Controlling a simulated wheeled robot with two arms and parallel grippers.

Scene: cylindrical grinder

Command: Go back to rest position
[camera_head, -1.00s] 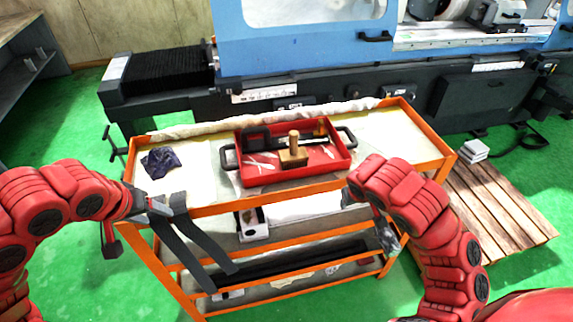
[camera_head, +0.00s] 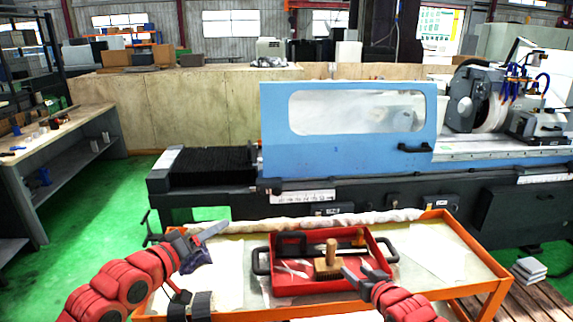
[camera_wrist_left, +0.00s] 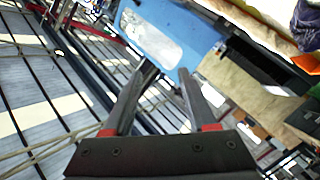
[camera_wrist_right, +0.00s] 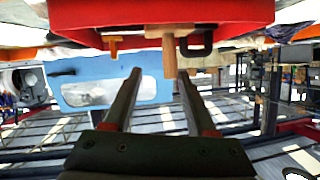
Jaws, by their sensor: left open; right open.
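My left gripper (camera_head: 205,238) is raised over the left end of the orange-edged cart (camera_head: 470,238). Its fingers are spread and empty in the left wrist view (camera_wrist_left: 164,75). My right gripper (camera_head: 359,272) is near the front right part of the red tray (camera_head: 300,289). Its fingers are apart with nothing held in the right wrist view (camera_wrist_right: 160,75). In that view the tray (camera_wrist_right: 230,12) hangs across the top, and the brush handle (camera_wrist_right: 169,58) shows beyond the fingertips. I cannot tell whether the right gripper touches the tray.
The tray holds a wooden brush (camera_head: 327,268) and other tools. A dark purple cloth (camera_head: 196,261) is by the left gripper. The blue grinder (camera_head: 350,165) stands behind the cart. A workbench (camera_head: 70,140) is at left, with green floor (camera_head: 110,210) open before it.

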